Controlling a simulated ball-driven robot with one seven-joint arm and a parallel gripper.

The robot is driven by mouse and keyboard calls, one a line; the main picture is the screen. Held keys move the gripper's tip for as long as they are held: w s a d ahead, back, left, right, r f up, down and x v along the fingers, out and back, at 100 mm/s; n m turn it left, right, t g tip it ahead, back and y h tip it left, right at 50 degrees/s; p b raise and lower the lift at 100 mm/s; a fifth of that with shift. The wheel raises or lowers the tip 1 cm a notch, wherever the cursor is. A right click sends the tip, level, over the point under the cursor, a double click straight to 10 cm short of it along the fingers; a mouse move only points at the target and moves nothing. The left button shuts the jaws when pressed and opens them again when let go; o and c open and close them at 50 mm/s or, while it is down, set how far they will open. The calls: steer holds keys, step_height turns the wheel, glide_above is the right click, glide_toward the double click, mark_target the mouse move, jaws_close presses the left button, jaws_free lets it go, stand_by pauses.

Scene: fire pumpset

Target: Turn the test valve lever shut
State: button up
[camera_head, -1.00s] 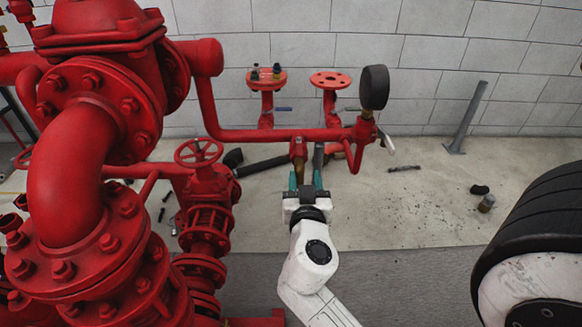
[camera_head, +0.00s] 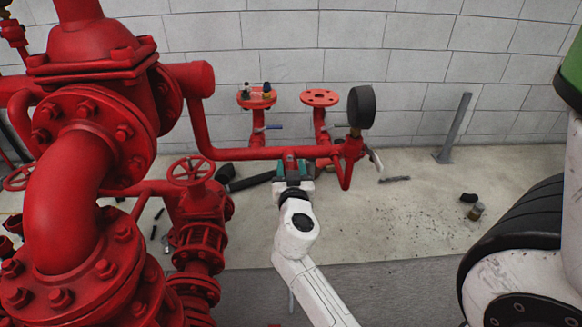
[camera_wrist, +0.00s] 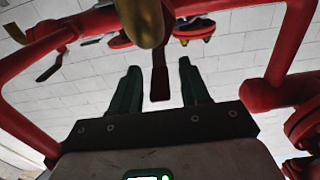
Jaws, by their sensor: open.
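My gripper (camera_head: 292,165) is open, just at the red horizontal test pipe (camera_head: 240,154) in the head view. In the wrist view its two dark green fingers (camera_wrist: 158,80) point up the picture. A dark red flat lever (camera_wrist: 160,80), probably the test valve lever, shows between the fingers, with gaps on both sides; I cannot tell its depth relative to the fingertips. A brass fitting (camera_wrist: 143,20) hangs close above it at the top edge. In the head view, the lever and brass fitting are hidden behind my gripper.
A black gauge (camera_head: 361,107) stands at the pipe's right end. Two flanged risers (camera_head: 320,98) stand behind it, one with a blue handle (camera_head: 273,127). A red handwheel valve (camera_head: 191,170) and large pump piping (camera_head: 65,190) crowd the left. Floor at right is mostly open.

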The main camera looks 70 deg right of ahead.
jaws_close()
stand_by(0.5)
